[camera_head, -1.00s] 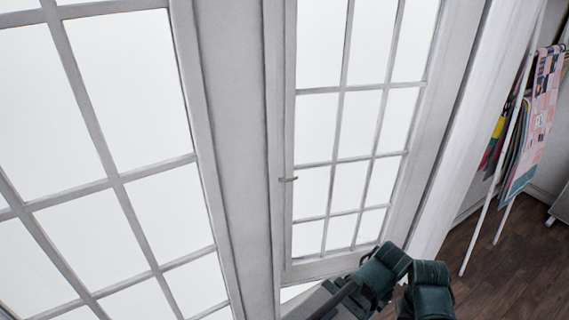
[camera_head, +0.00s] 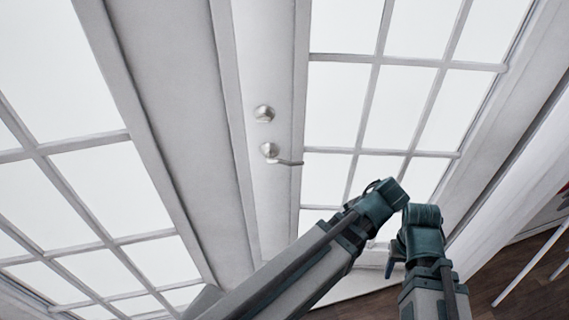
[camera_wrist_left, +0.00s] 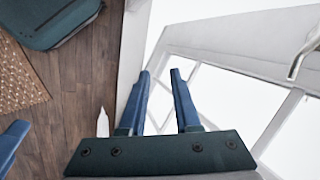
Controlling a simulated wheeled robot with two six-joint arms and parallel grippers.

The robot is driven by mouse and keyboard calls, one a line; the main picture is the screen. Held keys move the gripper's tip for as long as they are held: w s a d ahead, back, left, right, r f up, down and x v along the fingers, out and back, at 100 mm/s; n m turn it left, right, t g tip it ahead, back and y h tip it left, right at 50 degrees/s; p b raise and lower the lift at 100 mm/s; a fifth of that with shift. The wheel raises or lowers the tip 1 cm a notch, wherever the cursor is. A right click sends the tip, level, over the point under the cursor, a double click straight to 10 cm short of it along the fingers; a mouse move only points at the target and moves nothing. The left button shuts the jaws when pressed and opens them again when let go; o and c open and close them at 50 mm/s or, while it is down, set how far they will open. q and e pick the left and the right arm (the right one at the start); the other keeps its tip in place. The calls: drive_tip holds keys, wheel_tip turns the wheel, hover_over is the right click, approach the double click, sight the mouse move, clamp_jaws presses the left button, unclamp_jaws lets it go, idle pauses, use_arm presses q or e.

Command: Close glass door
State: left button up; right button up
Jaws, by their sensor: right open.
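The white-framed glass door (camera_head: 275,60) with a grid of panes stands in the middle and right of the head view. Its silver lever handle (camera_head: 278,155) sits on the left stile, below a round lock (camera_head: 264,113). I cannot tell how far the door stands from its frame. My left gripper (camera_wrist_left: 160,72) is open, with two blue fingers apart near white framing in the left wrist view. The lever (camera_wrist_left: 302,58) shows there at upper right, away from the fingers.
A large paned panel (camera_head: 70,150) stands at the left of the head view. Wood floor (camera_head: 515,272) shows at lower right. A woven mat (camera_wrist_left: 18,80) and a dark green object (camera_wrist_left: 48,20) are at left in the left wrist view.

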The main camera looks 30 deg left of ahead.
use_arm(q)
drive_tip(key=w+a+m+t+y+b, duration=0.1)
drive_tip(key=w+a+m+y+b, duration=0.1)
drive_tip(key=w+a+y+b, duration=0.35)
drive_tip(key=m+y+b, duration=0.2)
drive_tip(key=y, duration=0.3)
approach(292, 165)
drive_tip(key=shift+t, duration=0.4)
drive_tip(key=b+x, duration=0.1)
drive_tip(key=x, duration=0.5)
drive_tip(key=b+x, duration=0.2)
drive_tip(key=x, duration=0.4)
drive_tip(key=shift+s+a+f, duration=0.15)
drive_tip(key=shift+a, duration=0.1)
drive_tip(key=shift+b+x, duration=0.4)
drive_tip(key=shift+x, duration=0.45)
use_arm(e)
wheel_tip(292, 165, down, 13)
drive_tip(key=shift+f, duration=0.1)
use_arm(q)
clamp_jaws()
